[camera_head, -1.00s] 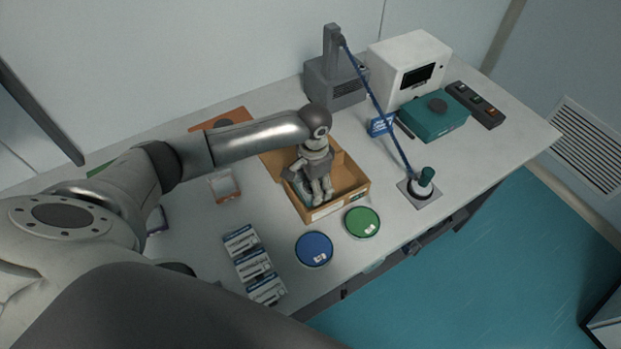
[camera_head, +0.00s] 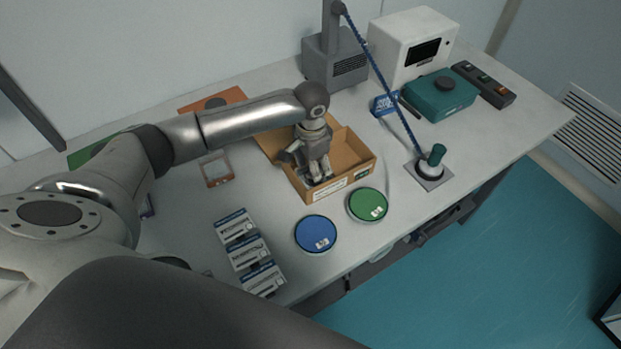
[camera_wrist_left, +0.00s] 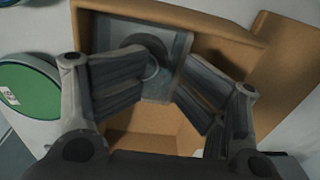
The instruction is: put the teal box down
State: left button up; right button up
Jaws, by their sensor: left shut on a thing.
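My left gripper (camera_head: 318,168) reaches down into an open cardboard box (camera_head: 364,166) on the table. In the left wrist view, its two fingers (camera_wrist_left: 162,84) are spread around a grey-teal box (camera_wrist_left: 165,88) with a dark round knob on top. This box is inside the cardboard box, near one wall. The gripper is shut on it, but the contact points are partly hidden by the fingers. In the head view the held box is mostly hidden behind the gripper and carton wall. I cannot tell whether it touches the carton floor. My right gripper is not in view.
A green disc (camera_head: 367,204) and a blue disc (camera_head: 315,233) lie in front of the carton. Several small labelled boxes (camera_head: 248,252) lie left. Another teal box with a dark knob (camera_head: 440,96) stands at the back right, near a white instrument (camera_head: 410,45).

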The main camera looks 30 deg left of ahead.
pick_arm(q)
jog(key=f, duration=0.1)
jog(key=s+f, duration=0.1)
jog(key=shift+d+f+g, duration=0.2)
jog(key=shift+f+g, duration=0.1)
jog(key=shift+f, duration=0.05)
grip_shut()
jog(key=shift+w+a+f, duration=0.1)
jog(key=shift+w, duration=0.25)
jog(key=o, duration=0.8)
grip_release()
jog(key=o, duration=0.5)
jog(key=shift+s+d+r, duration=0.15)
jog(key=shift+d+r, duration=0.05)
jog(key=shift+r, duration=0.05)
jog(key=shift+o, duration=1.2)
jog(key=shift+a, duration=0.1)
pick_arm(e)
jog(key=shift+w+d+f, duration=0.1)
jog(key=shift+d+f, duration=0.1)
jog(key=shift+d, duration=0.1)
pick_arm(q)
jog(key=shift+r, duration=0.15)
